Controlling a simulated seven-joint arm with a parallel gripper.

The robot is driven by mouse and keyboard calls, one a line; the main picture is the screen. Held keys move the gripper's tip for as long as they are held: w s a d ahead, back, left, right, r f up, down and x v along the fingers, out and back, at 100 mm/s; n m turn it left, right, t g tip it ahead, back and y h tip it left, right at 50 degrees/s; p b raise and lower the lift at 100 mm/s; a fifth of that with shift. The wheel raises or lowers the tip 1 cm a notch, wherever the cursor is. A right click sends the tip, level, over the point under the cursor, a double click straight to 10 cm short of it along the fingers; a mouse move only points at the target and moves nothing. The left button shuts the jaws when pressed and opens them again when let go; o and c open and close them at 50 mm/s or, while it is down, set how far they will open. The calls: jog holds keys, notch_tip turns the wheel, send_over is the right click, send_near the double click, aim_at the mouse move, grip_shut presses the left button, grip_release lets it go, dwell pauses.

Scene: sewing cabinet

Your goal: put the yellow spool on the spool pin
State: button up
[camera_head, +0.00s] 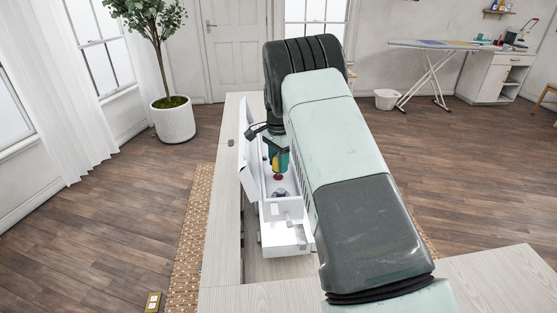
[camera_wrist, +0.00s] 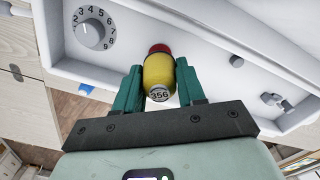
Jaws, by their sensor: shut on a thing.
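The yellow spool (camera_wrist: 158,74) is between the two green fingers of my gripper (camera_wrist: 160,85) in the wrist view. It has a red far end and a grey near end marked 356. My gripper is shut on it. In the head view a bit of the yellow spool (camera_head: 273,161) shows at my gripper (camera_head: 278,163), over the white sewing machine (camera_head: 270,212). I cannot make out the spool pin for certain; small grey fittings (camera_wrist: 275,101) show on the machine at the right of the wrist view.
A numbered dial (camera_wrist: 90,32) is on the machine at the upper left of the wrist view, with a blue part (camera_wrist: 86,89) below it. The machine sits in a pale wooden cabinet (camera_head: 223,235). My arm hides much of the cabinet's right side.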

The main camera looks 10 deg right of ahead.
jog(key=shift+f, duration=0.55)
jog(key=o, duration=1.1)
jog(key=shift+f, duration=0.1)
notch_tip(320, 180, up, 11)
